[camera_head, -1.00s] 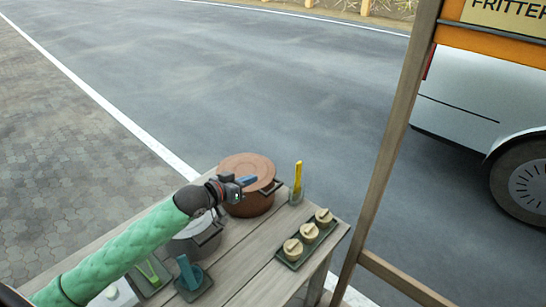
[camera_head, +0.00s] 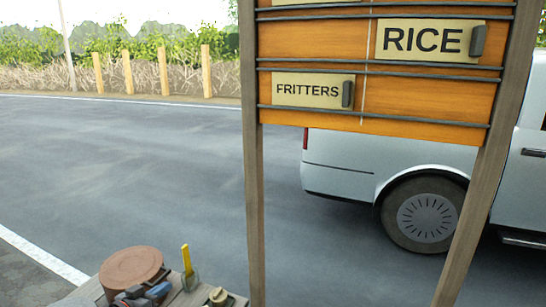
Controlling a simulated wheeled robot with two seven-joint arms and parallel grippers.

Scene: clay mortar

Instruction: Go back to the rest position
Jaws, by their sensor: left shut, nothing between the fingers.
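My left gripper (camera_head: 150,293) shows at the bottom edge of the head view, in front of the brown lidded pot (camera_head: 131,268). It is shut with nothing seen between its fingers. Most of my left arm is below the picture. My right gripper is not in view.
The wooden table (camera_head: 85,293) shows only its far end at the bottom left. A yellow-handled tool (camera_head: 187,261) stands in a small holder, with a tan-lidded jar (camera_head: 218,296) beside it. A sign board (camera_head: 415,95) on wooden posts stands right; a white vehicle (camera_head: 345,160) is parked behind it.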

